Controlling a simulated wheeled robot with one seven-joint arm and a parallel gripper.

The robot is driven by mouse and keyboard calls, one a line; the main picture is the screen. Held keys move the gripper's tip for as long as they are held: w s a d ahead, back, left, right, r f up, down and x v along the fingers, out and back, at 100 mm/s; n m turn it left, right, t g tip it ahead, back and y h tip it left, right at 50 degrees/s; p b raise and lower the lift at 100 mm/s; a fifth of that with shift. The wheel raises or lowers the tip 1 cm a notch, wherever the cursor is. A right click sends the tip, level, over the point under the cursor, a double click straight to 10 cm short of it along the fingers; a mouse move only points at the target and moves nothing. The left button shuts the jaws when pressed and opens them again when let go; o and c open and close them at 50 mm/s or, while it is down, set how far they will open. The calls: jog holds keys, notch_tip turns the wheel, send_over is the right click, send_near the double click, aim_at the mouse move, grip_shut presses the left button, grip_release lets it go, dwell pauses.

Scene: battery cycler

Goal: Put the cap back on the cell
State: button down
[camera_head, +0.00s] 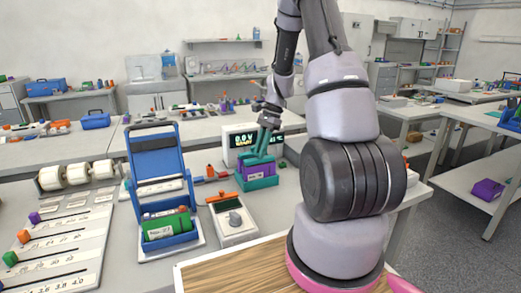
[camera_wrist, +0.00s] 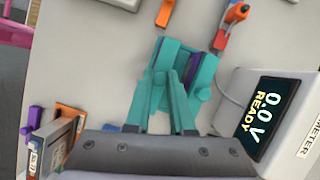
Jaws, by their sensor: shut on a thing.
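My gripper (camera_head: 262,156) has its long teal fingers pointing down at a teal holder (camera_head: 258,184) with a purple labelled cell (camera_head: 257,174) in it, on the bench beside the meter. In the wrist view my fingers (camera_wrist: 173,78) come together at the teal holder (camera_wrist: 203,72), shut on a teal piece there. Finger and piece share a colour, so the held piece's edges and whether it is the cap are unclear. Purple shows only in slivers there. A green cell (camera_head: 168,224) lies in a blue cradle (camera_head: 159,244) whose blue frame (camera_head: 155,158) stands raised behind it.
The meter (camera_wrist: 262,108) reads 0.0 V READY, close to the right of my fingers in the wrist view. A white instrument (camera_head: 233,219) with a dial stands between cradle and holder. A slotted board (camera_head: 62,250) with small coloured pieces lies at left. A wooden top (camera_head: 235,268) is in front.

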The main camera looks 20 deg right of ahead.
jog(key=shift+c, duration=1.1)
grip_release()
jog(key=shift+r, duration=3.55)
grip_shut()
